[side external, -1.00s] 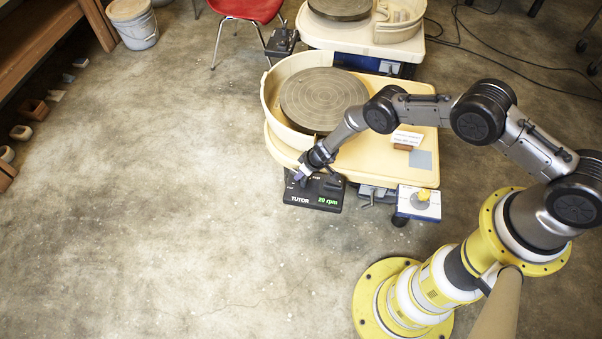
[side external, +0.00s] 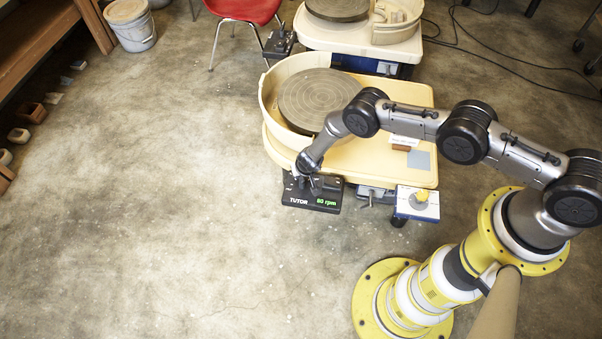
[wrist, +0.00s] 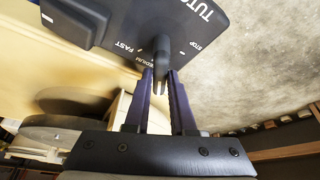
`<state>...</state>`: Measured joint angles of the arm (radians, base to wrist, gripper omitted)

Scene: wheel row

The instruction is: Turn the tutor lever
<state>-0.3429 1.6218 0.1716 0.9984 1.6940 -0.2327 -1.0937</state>
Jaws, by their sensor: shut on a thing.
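In the side view my gripper (side external: 303,181) is over the box's left part and hides the lever.
The near wheel's cream tray (side external: 350,160) is right behind the box. A second wheel (side external: 362,40) and a red chair (side external: 243,10) are farther back.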

